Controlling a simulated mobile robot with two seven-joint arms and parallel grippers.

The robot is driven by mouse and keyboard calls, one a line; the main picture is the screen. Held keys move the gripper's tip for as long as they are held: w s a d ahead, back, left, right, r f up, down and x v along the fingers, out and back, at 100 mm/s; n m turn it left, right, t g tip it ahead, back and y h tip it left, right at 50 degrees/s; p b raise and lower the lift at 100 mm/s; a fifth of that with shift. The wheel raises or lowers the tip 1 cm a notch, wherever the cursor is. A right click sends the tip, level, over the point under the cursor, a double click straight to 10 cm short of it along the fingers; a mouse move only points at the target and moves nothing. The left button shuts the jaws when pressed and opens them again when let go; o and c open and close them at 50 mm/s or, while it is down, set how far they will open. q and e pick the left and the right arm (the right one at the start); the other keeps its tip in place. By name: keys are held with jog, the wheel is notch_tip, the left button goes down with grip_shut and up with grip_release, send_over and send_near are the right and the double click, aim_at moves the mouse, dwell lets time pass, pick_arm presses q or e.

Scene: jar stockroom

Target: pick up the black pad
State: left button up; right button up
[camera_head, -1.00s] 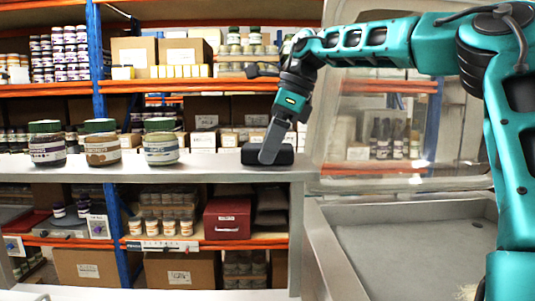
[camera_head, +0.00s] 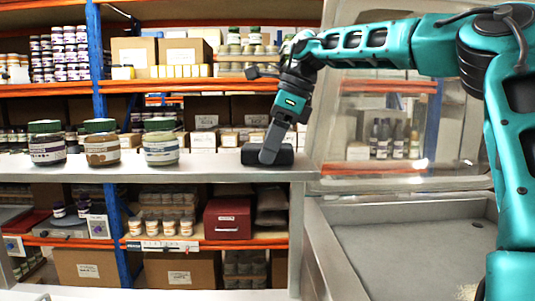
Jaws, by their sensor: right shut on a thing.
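The black pad (camera_head: 254,155) is a small dark block at the right end of the grey shelf top (camera_head: 215,168). It appears to rest on that surface. My right gripper (camera_head: 269,157) comes down over it from the upper right and is shut on it. The gripper's grey finger covers part of the pad's front and the far finger is hidden. My left gripper is not in view.
Three jars with green lids, a left one (camera_head: 46,143), a middle one (camera_head: 101,143) and a right one (camera_head: 161,142), stand on the same top, left of the pad. A grey basin (camera_head: 400,240) lies to the right. Stocked shelves fill the background.

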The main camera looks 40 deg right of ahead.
notch_tip(320, 180, up, 10)
jog(key=shift+r, duration=0.25)
dwell(0.6)
jog(key=o, duration=0.5)
jog(key=c, duration=0.4)
